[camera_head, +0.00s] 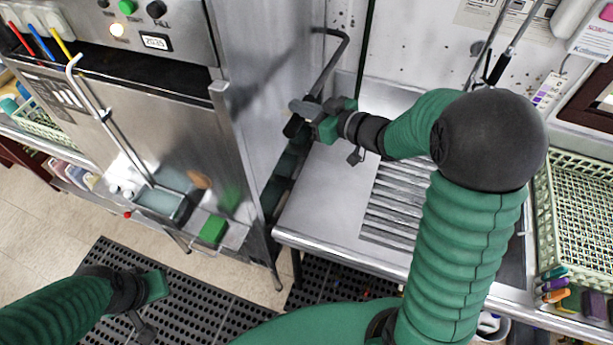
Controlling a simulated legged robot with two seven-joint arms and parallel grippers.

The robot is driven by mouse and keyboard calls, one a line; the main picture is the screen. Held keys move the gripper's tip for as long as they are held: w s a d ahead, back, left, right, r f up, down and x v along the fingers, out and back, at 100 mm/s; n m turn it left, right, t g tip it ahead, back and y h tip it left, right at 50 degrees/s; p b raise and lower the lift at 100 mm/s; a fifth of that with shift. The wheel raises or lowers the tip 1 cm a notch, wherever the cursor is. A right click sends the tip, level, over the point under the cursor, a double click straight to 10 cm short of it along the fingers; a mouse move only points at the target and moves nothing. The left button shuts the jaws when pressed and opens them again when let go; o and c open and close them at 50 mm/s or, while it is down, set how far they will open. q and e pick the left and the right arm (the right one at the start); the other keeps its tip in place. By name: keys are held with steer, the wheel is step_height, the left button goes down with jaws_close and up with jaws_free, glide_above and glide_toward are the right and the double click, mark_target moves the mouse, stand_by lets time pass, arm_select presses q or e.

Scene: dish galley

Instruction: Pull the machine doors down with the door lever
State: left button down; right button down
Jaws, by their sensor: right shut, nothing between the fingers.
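The steel dish machine (262,60) fills the left of the view. Its door lever (333,62) is a bent grey bar on the machine's right side, running down towards my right gripper (300,119). That gripper is shut at the lever's lower end and overlaps it in view; whether they touch is unclear. A broad steel front panel (165,140) lies below a dark gap under the controls; whether the doors are up or down is unclear. My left gripper (158,288) is low at the left, over the floor mat, away from the lever; its fingers do not show clearly.
A steel drainboard (318,205) with ridges lies right of the machine, under my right arm. A pale green rack (588,205) stands at the far right. A hose fitting (497,62) hangs on the back wall. A black perforated mat (200,305) covers the floor.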

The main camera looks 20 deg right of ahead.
step_height(320, 180, down, 26)
steer(key=w+d+b, duration=0.2)
steer(key=b, duration=1.6)
steer(key=s+d+r+p, duration=0.4)
steer(key=s+r+p, duration=0.1)
steer(key=s, duration=0.4)
steer(key=shift+s+r+p, duration=0.15)
steer(key=shift+r+p, duration=0.1)
steer(key=shift+p, duration=0.2)
